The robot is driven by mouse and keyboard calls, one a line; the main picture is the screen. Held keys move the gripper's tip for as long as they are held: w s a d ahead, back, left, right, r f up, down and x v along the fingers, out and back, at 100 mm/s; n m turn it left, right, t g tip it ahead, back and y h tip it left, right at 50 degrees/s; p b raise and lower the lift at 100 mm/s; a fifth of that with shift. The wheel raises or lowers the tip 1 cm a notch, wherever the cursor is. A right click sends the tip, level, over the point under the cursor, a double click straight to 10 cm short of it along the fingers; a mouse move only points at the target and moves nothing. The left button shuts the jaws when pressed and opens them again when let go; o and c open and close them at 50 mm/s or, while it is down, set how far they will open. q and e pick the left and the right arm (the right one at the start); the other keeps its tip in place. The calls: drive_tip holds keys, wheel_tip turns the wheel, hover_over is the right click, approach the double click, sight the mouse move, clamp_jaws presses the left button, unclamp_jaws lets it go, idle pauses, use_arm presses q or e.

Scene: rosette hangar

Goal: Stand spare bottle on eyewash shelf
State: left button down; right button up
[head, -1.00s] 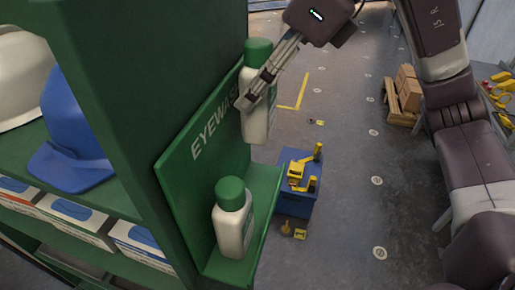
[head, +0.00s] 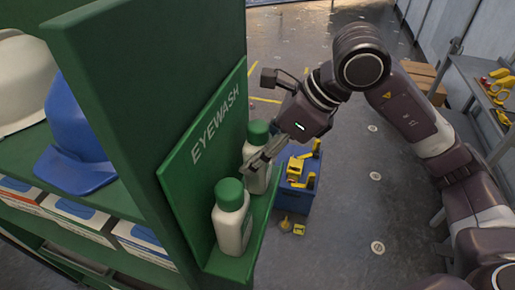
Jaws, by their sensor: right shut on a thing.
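The green eyewash shelf (head: 234,266) is fixed to the side of a green cabinet, below a panel marked EYEWASH. One white bottle with a green cap (head: 232,228) stands upright on its near part. The spare bottle (head: 258,132), also white with a green cap, is upright just behind it, over the far part of the shelf. My right gripper (head: 257,165) is shut on the spare bottle, its fingers across the body. The bottle's base is hidden by the near bottle and fingers, so I cannot tell whether it touches the shelf. My left gripper is not in view.
The cabinet on the left holds a blue helmet (head: 75,140), a white helmet (head: 18,85) and several boxes (head: 85,222). A blue bin with yellow tools (head: 297,197) stands on the floor beyond the shelf. A bench with yellow items (head: 480,95) is at the right.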

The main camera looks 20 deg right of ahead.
drive_tip(key=shift+a, duration=0.1)
drive_tip(key=shift+f, duration=0.1)
drive_tip(key=o, duration=1.6)
drive_tip(key=b+v, duration=0.2)
drive_tip(key=v, duration=1)
drive_tip(key=shift+s, duration=0.1)
